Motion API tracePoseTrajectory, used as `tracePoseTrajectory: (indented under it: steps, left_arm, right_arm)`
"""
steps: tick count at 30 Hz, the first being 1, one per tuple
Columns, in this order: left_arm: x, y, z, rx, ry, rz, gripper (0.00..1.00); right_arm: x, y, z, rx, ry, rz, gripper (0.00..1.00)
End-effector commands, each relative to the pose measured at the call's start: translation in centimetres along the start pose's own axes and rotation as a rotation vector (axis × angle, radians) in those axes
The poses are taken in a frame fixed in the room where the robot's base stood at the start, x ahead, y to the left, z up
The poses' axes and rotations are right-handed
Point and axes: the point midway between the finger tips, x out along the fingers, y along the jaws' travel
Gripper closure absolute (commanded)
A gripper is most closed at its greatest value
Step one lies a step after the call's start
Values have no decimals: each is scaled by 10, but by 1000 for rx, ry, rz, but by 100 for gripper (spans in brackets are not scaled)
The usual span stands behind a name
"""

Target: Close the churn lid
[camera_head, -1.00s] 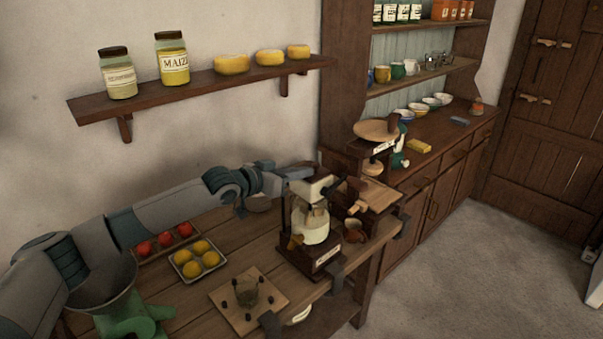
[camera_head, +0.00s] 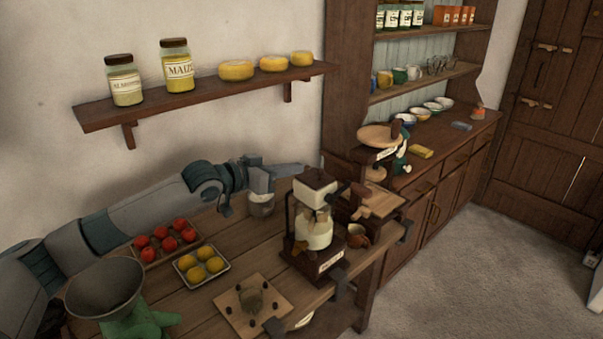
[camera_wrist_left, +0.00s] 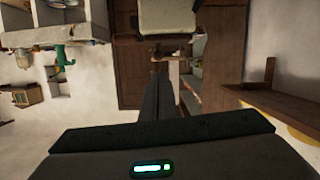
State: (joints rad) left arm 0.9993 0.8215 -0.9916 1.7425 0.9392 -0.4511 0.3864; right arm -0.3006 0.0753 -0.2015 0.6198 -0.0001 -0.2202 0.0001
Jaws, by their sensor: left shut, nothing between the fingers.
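The churn (camera_head: 314,230) stands on the wooden table, a glass jar with pale contents in a dark wooden frame with a crank. Its lid (camera_head: 316,188), pale on top with a brown front, sits over the jar and looks level; I cannot tell whether it is fully seated. My left gripper (camera_head: 308,167) is shut and empty, behind and left of the lid, apart from it as far as I can see. In the left wrist view the shut fingers (camera_wrist_left: 160,98) point away, and a pale block, apparently the churn top (camera_wrist_left: 168,18), shows at the upper edge. My right gripper is out of view.
A metal can (camera_head: 261,205) stands below my left gripper. Trays of red fruit (camera_head: 150,256) and yellow fruit (camera_head: 184,277), a small board (camera_head: 233,300) and a green grinder (camera_head: 135,320) are on the table. Scales (camera_head: 378,135) stand behind. A shelf (camera_head: 210,97) hangs above.

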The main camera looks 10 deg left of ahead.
Motion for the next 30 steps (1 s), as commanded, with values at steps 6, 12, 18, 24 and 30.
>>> tracePoseTrajectory:
  steps: [6, 12, 18, 24, 30]
  left_arm:
    - [-35, 0, 2, 1, 1, -1, 100]
    - [-48, 1, 1, 1, 0, 0, 100]
    - [-50, 2, 0, 0, 0, 0, 100]
    - [-50, 1, 0, 0, 0, 0, 100]
    - [-50, 2, 0, 0, 0, 0, 100]
  right_arm:
    - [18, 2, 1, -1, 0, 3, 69]
    - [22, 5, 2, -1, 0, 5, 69]
    - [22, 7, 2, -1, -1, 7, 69]
    - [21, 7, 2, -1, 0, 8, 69]
    - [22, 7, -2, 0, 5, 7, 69]
